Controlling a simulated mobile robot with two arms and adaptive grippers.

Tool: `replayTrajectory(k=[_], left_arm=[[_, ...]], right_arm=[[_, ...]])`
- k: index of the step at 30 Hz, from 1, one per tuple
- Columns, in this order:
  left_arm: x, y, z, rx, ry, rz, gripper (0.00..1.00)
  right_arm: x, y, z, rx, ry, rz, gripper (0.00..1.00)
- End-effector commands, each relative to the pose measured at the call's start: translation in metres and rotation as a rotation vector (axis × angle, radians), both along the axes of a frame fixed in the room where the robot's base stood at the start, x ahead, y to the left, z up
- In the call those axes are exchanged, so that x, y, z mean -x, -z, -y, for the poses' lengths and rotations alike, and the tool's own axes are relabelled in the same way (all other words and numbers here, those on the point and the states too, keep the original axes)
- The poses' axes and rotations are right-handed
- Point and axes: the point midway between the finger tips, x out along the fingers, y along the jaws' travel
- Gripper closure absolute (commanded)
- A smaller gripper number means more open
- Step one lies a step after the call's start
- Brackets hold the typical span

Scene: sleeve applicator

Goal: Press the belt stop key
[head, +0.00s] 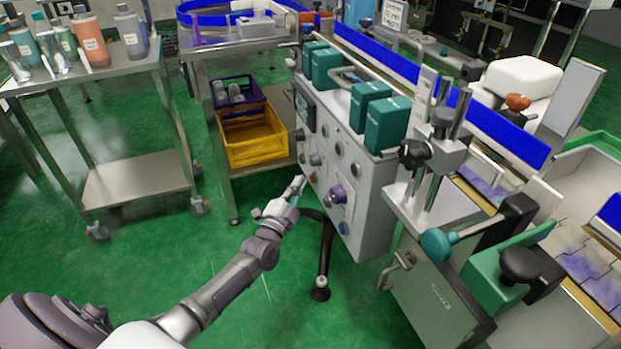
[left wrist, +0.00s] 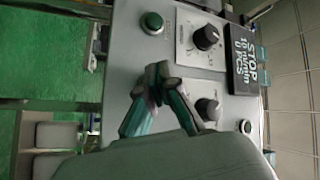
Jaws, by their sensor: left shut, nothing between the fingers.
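The grey control panel (head: 335,160) stands on the front of the labelling machine and carries several knobs and buttons. My left gripper (head: 298,184) is just in front of the panel's lower left part. In the left wrist view the panel appears turned sideways, and the fingers of my left gripper (left wrist: 160,75) are shut with nothing between them. A dark display (left wrist: 245,60) reads STOP. I cannot tell which control is the belt stop key; the fingers hide part of the panel.
Teal boxes (head: 387,122) stand on top of the machine. A black stand leg (head: 323,262) is below the panel. A yellow crate (head: 252,138) sits on a shelf at left, and a steel cart (head: 136,176) stands further left. Green floor between is clear.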

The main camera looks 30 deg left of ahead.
Motion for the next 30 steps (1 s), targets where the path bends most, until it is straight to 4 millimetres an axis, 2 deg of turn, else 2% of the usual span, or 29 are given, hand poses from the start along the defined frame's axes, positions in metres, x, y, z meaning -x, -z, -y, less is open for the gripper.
replayTrajectory(k=[15,30], left_arm=[[0.003,0.0,-0.003,-0.001,-0.001,-0.001,1.0],[0.037,-0.001,-0.032,0.0,0.0,-0.001,1.0]], right_arm=[[0.004,-0.002,0.002,0.006,0.003,-0.023,0.41],[0.003,-0.018,0.003,0.007,0.003,-0.02,0.41]])
